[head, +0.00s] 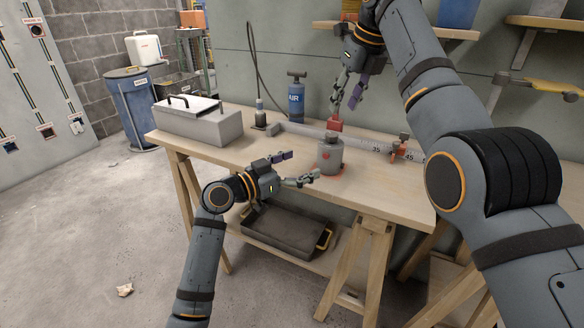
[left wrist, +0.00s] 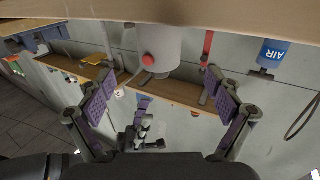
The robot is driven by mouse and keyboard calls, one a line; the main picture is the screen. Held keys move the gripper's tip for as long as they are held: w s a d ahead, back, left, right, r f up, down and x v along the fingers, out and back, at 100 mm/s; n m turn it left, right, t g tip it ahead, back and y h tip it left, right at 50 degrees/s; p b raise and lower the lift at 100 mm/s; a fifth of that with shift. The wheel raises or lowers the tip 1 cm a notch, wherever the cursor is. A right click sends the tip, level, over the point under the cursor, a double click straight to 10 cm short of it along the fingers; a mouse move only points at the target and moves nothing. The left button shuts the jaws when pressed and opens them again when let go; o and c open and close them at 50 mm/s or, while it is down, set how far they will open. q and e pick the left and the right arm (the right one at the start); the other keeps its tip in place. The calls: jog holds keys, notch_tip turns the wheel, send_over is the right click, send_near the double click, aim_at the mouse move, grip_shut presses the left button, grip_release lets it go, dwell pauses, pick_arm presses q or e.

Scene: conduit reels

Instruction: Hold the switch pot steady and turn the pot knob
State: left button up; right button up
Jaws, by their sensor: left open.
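The switch pot (head: 330,159) is a grey upright cylinder with a red round button on its side and a darker grey knob (head: 330,137) on top. It stands on a red-edged spot on the bench. My left gripper (head: 303,164) is open beside the pot's left side, near the bench's front edge, apart from it. In the left wrist view the picture is upside down; the pot (left wrist: 166,42) shows beyond and between the spread fingers (left wrist: 160,82). My right gripper (head: 347,98) is above and slightly behind the pot, its fingers apart and empty, pointing down.
A grey metal toolbox (head: 198,124) stands on the bench's left end. A blue AIR cylinder (head: 296,102) stands at the back. A grey bar with a scale (head: 376,149) and a red-based clamp (head: 399,151) lie behind and right of the pot. The bench front (head: 390,190) is clear.

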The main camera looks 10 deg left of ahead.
aim_at(321, 156)
pick_arm(q)
jog(key=x, duration=0.8)
jog(key=shift+f, duration=0.1)
